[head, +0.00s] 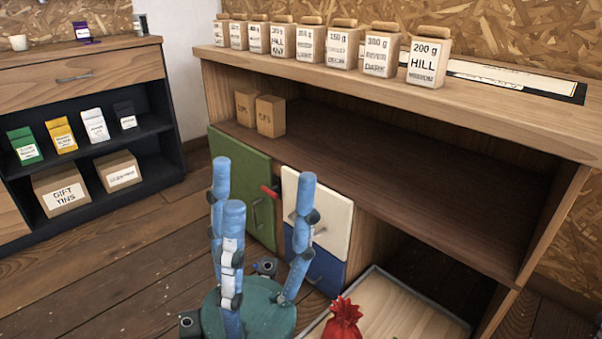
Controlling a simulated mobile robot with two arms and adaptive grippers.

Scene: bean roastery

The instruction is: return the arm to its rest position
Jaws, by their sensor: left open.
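My left gripper (258,185) shows at the bottom centre of the head view. Its blue fingers point upward and are spread apart above a round teal palm. Nothing shows between the fingers. They stand in front of the low cupboard's green door (243,190), white drawer front (318,212) and blue front (318,268), partly covering them. I cannot tell whether they touch these fronts. My right gripper is not in view.
A wooden counter (480,105) carries a row of labelled canisters (428,62). Two small boxes (270,116) stand on its open shelf. A red pouch (343,322) is by a pale tray (405,310) low at the right. A dark shelf unit (150,165) stands left; floor between is clear.

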